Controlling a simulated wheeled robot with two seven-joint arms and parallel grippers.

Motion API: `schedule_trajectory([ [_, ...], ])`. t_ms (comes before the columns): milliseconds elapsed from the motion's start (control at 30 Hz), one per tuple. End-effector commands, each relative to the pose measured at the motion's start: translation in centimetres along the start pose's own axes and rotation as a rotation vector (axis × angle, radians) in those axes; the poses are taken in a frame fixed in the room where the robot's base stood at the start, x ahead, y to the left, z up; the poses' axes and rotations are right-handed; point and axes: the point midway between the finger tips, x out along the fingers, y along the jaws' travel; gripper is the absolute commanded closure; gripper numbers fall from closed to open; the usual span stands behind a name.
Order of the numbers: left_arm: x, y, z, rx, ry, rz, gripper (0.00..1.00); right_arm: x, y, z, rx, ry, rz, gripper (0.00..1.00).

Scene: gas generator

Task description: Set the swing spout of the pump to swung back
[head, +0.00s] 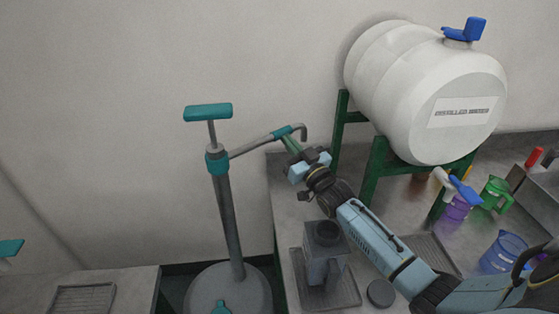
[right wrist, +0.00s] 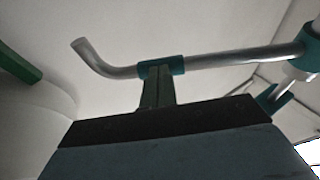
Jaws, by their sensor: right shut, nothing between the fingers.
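The pump (head: 228,215) is a grey upright column with a teal T-handle (head: 208,112) on top and a round grey base on the floor. Its swing spout (head: 252,146) is a grey tube reaching right from the teal collar, over the bench edge, with its bent tip (head: 303,131) turned down. A teal sleeve (right wrist: 162,66) sits on the spout near the bend. My right gripper (head: 291,143) is shut and empty. Its green fingers (right wrist: 157,88) are right at the sleeve, seemingly touching it. My left gripper is out of view.
A white distilled water barrel (head: 425,90) rests on a green stand (head: 375,165) right of the spout. A grey jug (head: 325,258) stands on a tray below my arm. Coloured jugs, including a green one (head: 495,194), stand farther right. The wall behind the pump is bare.

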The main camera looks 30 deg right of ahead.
Motion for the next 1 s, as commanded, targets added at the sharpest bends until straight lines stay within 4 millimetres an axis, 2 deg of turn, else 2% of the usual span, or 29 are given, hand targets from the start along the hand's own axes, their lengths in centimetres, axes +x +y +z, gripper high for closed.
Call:
schedule_trajectory([
  [133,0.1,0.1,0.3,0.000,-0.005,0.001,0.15,-0.1,1.2,0.0,-0.005,-0.002,0.021,1.00],
  [433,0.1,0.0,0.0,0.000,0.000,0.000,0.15,0.1,1.1,-0.1,-0.005,0.000,0.020,1.00],
  [567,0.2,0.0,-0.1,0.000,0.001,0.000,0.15,-0.4,1.1,-0.1,-0.005,0.001,0.020,1.00],
  [767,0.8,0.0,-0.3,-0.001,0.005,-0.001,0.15,-3.4,0.9,0.1,-0.005,-0.003,0.019,1.00],
  [1000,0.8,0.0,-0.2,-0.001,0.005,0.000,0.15,-8.1,0.8,-1.2,-0.004,-0.004,0.018,1.00],
])
